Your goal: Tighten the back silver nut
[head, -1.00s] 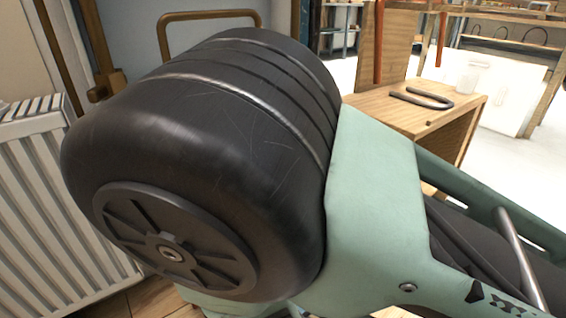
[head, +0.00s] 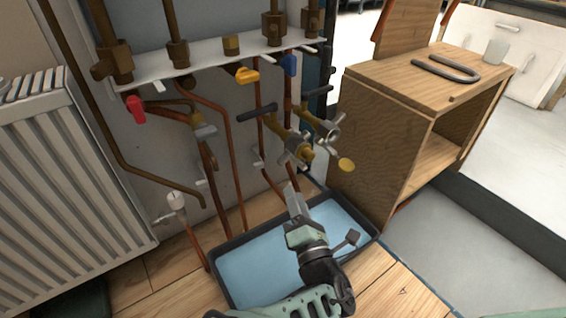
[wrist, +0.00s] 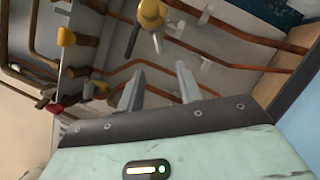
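Two silver winged nuts sit on the brass valve fittings in the middle of the head view. One nut (head: 297,148) is nearer and to the left; the back nut (head: 331,127) is farther and to the right. My gripper (head: 292,192) is below them, apart from both and above the tray. In the wrist view its two fingers (wrist: 160,85) are spread with nothing between them. A yellow-capped fitting (wrist: 151,12) with a silver piece (wrist: 157,42) below it shows beyond the fingers; which nut this is, I cannot tell.
A dark tray with a blue inside (head: 245,270) lies on the wooden floor. A radiator (head: 70,190) stands left. Copper pipes and a valve with a red handle (head: 135,110) line the wall. A wooden cabinet (head: 385,140) stands right, close to the fittings.

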